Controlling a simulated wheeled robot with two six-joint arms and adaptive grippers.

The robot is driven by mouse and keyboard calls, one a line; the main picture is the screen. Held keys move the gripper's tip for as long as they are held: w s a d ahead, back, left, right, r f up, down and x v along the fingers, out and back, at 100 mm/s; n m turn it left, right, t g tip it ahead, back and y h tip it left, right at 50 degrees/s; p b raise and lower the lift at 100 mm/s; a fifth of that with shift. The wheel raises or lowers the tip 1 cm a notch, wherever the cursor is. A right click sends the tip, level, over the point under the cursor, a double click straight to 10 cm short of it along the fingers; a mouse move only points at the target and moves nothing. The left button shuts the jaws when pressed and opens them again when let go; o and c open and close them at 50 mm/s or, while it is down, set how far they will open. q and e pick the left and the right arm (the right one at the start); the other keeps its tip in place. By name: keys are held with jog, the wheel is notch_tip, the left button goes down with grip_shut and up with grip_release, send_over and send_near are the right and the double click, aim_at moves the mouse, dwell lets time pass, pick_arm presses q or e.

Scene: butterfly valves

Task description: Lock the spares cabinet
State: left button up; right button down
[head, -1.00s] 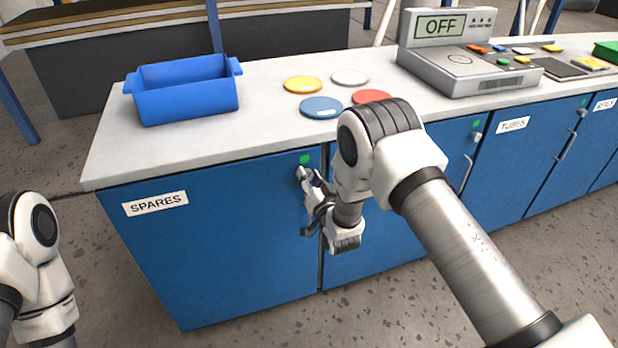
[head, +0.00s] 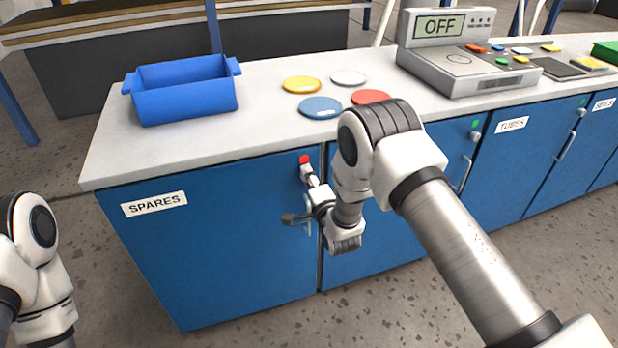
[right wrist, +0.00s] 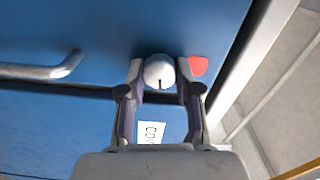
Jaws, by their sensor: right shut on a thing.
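The blue spares cabinet (head: 215,240) stands at the front left with its door shut and a white SPARES label (head: 154,204). Its indicator (head: 304,159) is red, and the red spot also shows in the right wrist view (right wrist: 198,66). My right gripper (right wrist: 160,75) is shut on the round silver lock knob (right wrist: 158,70), with one finger on each side; a dark slot shows on the knob's face. In the head view my right gripper (head: 311,181) is at the door's upper right corner, mostly covering the knob. My left gripper is out of view.
The door's bar handle (right wrist: 45,70) is close beside the knob. On the worktop (head: 120,155) are a blue bin (head: 185,100), several coloured discs and a grey device (head: 465,70) reading OFF. More blue cabinets continue right, with green indicators. The floor in front is clear.

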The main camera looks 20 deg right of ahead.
jog(key=shift+f+m, duration=0.1)
jog(key=shift+m, duration=0.9)
jog(key=c, duration=0.8)
grip_release()
jog(key=s, duration=1.2)
jog(key=shift+d, duration=0.25)
